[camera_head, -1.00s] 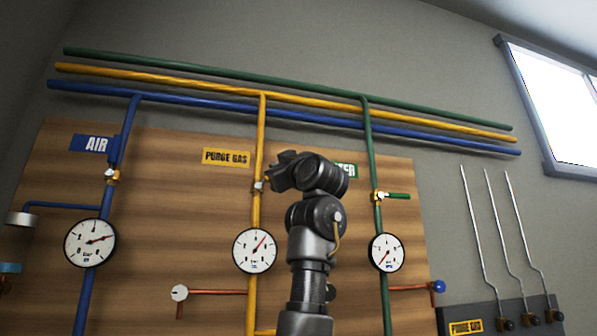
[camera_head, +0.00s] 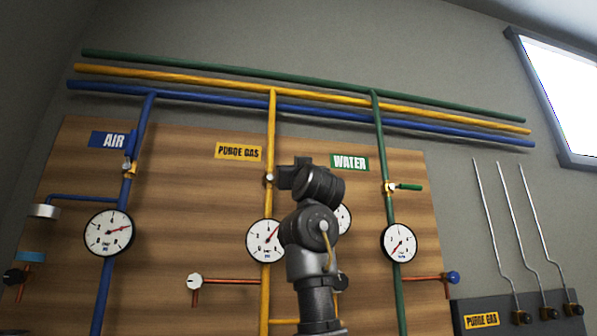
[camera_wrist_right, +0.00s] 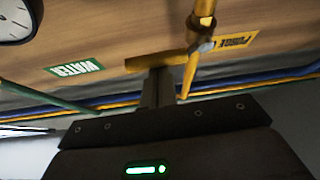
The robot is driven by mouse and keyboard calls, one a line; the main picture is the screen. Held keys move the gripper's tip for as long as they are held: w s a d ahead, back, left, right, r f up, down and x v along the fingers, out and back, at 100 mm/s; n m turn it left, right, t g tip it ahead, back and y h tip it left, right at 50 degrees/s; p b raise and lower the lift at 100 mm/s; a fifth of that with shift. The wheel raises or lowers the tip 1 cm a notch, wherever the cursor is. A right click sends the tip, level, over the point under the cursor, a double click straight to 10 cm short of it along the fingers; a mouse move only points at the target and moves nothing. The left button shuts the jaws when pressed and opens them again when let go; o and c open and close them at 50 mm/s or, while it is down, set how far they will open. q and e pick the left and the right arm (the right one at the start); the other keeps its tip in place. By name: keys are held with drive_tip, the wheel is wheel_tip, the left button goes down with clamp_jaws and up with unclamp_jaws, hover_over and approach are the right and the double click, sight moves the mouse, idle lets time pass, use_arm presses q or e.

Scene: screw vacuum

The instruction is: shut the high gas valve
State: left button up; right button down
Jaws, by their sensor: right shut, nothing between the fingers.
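The high gas valve (camera_head: 269,178) sits on the yellow pipe, below the PURGE GAS label (camera_head: 238,152). In the right wrist view its body (camera_wrist_right: 205,46) shows on the pipe, and its yellow handle (camera_wrist_right: 140,64) sticks out sideways, roughly across the pipe. My right gripper (camera_head: 283,174) is just right of the valve and hides the handle in the head view. In the wrist view its fingers (camera_wrist_right: 157,76) are shut and empty, their tips at the handle; I cannot tell whether they touch. My left gripper is not in view.
The green water pipe with its valve (camera_head: 390,187) and a gauge (camera_head: 399,243) stand to the right. A gauge (camera_head: 265,241) on the yellow pipe is partly behind my arm. The blue air pipe (camera_head: 104,285) is at left. Thin metal rods (camera_head: 510,235) rise at far right.

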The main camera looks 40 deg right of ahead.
drive_tip(key=shift+r, duration=0.1)
idle(0.5)
drive_tip(key=s+a+f+b, duration=0.1)
drive_tip(key=s+a+b, duration=0.2)
drive_tip(key=s, duration=0.5)
drive_tip(key=shift+s+a+f+b, duration=0.25)
drive_tip(key=shift+s+a+b, duration=0.05)
drive_tip(key=shift+a+b, duration=0.15)
drive_tip(key=shift+w, duration=0.1)
idle(0.5)
